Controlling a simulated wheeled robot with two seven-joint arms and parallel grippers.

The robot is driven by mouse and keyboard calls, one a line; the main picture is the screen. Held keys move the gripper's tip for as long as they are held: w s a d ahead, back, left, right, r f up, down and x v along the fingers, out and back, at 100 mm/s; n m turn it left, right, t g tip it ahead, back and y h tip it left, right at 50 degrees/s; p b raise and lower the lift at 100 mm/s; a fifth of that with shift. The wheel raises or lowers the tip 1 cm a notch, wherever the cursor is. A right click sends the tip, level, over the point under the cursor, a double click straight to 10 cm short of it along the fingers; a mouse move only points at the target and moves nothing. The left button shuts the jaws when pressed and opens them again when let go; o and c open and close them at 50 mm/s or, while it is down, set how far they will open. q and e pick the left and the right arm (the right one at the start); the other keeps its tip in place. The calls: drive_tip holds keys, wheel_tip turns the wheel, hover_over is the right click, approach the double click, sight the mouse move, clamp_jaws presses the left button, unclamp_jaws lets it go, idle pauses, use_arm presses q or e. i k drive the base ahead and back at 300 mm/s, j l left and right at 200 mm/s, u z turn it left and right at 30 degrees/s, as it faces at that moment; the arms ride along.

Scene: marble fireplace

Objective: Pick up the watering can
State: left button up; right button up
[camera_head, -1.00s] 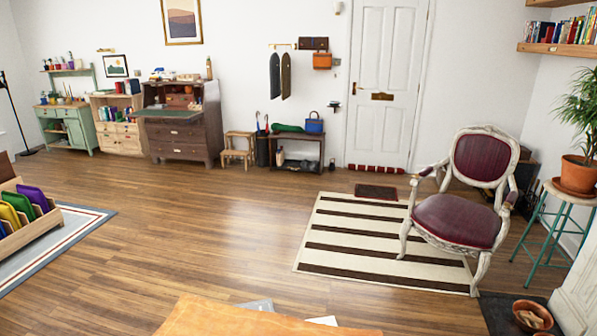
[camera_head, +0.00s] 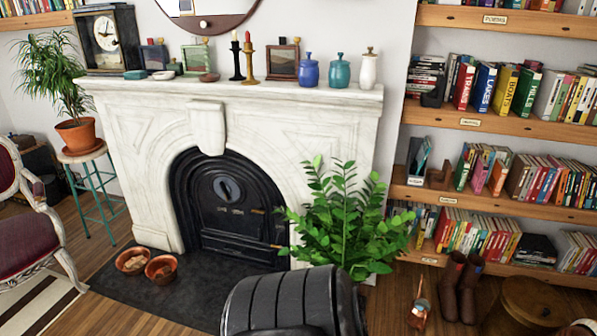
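A small copper-coloured object with a thin upright part (camera_head: 420,308) stands on the wooden floor, left of a pair of brown boots. It looks like the watering can, but it is too small to be sure. A leafy green plant (camera_head: 345,220) stands behind it to the left, in front of the fireplace. Neither of my grippers is in view.
A black ribbed, rounded shape (camera_head: 285,300), perhaps a chair back, fills the bottom middle. Brown boots (camera_head: 460,288) and a round wooden stool (camera_head: 540,302) stand at right, below bookshelves (camera_head: 500,205). Two terracotta bowls (camera_head: 160,270) sit on the dark hearth (camera_head: 190,300) before the white fireplace (camera_head: 290,140).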

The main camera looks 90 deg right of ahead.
sight(420, 312)
drive_tip(key=z, duration=3.85)
drive_tip(key=i+j+z, duration=0.2)
drive_tip(key=i+j, duration=0.75)
drive_tip(key=i, duration=0.15)
